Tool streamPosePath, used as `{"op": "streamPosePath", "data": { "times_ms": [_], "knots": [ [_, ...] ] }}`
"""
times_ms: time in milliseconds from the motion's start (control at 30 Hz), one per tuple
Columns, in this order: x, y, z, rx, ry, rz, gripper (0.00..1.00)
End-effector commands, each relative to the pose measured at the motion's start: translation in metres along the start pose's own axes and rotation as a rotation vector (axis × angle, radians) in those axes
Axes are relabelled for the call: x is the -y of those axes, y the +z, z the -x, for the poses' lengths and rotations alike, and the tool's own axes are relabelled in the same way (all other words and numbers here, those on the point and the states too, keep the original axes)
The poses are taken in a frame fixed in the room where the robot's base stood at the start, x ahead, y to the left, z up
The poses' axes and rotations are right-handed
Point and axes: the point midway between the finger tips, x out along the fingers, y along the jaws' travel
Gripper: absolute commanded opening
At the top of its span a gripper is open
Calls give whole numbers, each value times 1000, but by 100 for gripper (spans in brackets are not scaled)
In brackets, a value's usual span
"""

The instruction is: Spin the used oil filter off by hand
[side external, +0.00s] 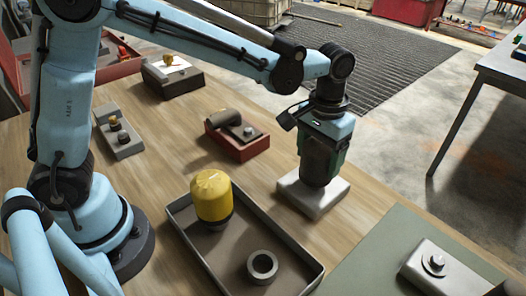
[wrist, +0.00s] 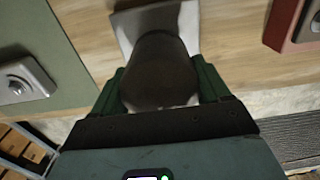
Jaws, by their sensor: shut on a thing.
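A dark cylindrical filter (side external: 317,168) stands upright on a pale block (side external: 335,194) on the wooden table. It also fills the middle of the wrist view (wrist: 160,70), over the pale block (wrist: 190,22). My gripper (side external: 325,150) comes down on it from above, with its green fingers on either side, shut on the filter. In the wrist view my gripper (wrist: 160,88) holds the filter between both fingers. The filter's joint with the block is partly hidden. I cannot tell whether it is still threaded on.
A shallow tray (side external: 190,243) in front holds a yellow canister (side external: 211,196) and a grey ring (side external: 262,266). A red-based fixture (side external: 236,148) stands behind. A metal block with a bolt (side external: 437,263) sits on a green mat (side external: 375,258) at right.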

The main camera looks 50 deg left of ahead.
Motion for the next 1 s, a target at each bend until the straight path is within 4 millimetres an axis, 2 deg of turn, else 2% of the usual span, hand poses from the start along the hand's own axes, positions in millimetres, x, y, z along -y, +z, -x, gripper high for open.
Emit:
{"op": "streamPosePath", "data": {
  "times_ms": [167, 1000],
  "knots": [
    [0, 0, 0, 0, 0, 50, 31],
    [0, 0, 2, -1, -1, 1114, 31]
  ]
}}
